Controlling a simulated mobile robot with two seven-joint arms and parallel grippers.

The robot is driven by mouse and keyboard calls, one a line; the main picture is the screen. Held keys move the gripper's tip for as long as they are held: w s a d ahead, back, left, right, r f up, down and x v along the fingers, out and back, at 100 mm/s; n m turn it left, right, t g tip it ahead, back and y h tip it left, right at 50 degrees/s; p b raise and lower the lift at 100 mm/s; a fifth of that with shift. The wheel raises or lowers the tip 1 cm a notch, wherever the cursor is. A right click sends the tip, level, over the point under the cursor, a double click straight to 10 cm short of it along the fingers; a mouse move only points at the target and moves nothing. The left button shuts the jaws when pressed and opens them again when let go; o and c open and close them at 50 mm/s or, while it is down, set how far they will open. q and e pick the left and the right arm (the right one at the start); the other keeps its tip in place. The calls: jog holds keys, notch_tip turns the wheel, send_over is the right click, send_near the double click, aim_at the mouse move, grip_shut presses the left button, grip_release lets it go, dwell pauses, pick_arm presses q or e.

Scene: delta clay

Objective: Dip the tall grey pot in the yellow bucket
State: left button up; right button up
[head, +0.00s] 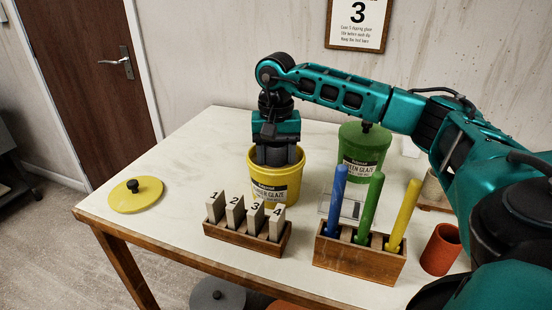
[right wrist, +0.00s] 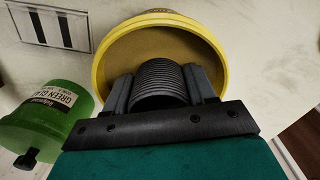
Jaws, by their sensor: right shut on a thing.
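The yellow bucket (head: 270,185) stands open on the table in the head view, with a label on its front. It also shows in the right wrist view (right wrist: 215,35), where its inside looks brown. My right gripper (head: 278,148) points down at the bucket's mouth. It is shut on the tall grey pot (right wrist: 160,80), which is dark grey and ribbed, with one finger on each side. The pot's lower part is hidden inside the bucket, so I cannot tell how deep it sits. My left gripper is not in view.
A yellow lid (head: 136,196) lies at the left. A lidded green bucket (head: 364,150) stands behind right. In front are a wooden rack (head: 245,237) of numbered tiles and a wooden holder (head: 358,258) with coloured sticks. An orange pot (head: 441,250) stands right. The table's back left is clear.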

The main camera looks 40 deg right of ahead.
notch_tip(320, 180, up, 4)
jog(key=p, duration=0.3)
notch_tip(320, 180, up, 4)
jog(key=p, duration=0.3)
jog(key=shift+f, duration=0.1)
dwell(0.4)
dwell(0.9)
